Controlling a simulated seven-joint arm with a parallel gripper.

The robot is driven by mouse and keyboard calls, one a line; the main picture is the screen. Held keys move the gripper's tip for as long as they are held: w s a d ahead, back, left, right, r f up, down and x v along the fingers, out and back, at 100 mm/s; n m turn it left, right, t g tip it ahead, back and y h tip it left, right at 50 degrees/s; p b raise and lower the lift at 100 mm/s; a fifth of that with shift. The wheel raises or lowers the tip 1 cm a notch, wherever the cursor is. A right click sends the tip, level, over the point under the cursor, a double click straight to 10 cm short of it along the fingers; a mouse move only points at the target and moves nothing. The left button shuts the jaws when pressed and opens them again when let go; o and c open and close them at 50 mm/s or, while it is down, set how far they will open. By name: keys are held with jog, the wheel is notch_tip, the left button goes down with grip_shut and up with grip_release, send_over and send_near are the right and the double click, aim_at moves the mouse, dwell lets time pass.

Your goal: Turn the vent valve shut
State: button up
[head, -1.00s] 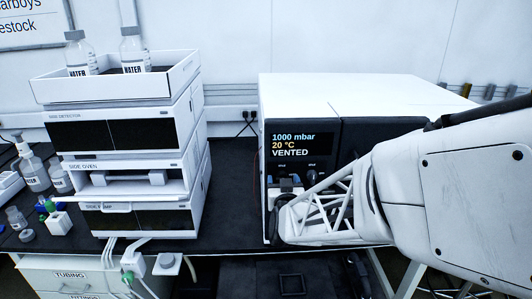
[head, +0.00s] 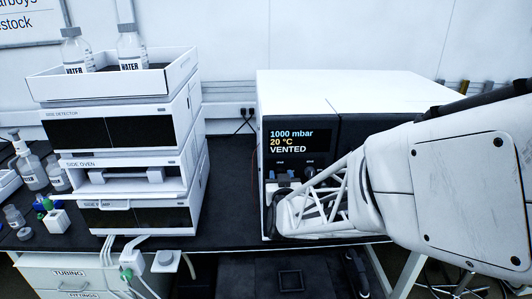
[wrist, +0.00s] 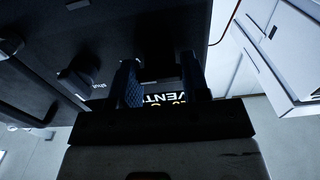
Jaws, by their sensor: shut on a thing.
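The white vacuum oven (head: 385,92) stands right of centre in the head view, with a dark front panel. Its display (head: 290,142) reads 1000 mbar, 20 °C, VENTED. Another dark knob (wrist: 77,70) marked "shut" sits left of the fingers. My arm covers much of the panel in the head view.
A stack of white modules (head: 120,180) stands at the left, with a tray (head: 115,85) of water bottles on top. Small bottles (head: 32,172) stand at the far left. The dark bench top (head: 228,190) is clear between the stack and the oven.

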jog(key=shift+n, duration=0.4)
jog(key=n, duration=0.8)
jog(key=shift+n, duration=0.4)
jog(key=n, duration=0.4)
jog(key=shift+n, duration=2.2)
jog(key=o, duration=0.9)
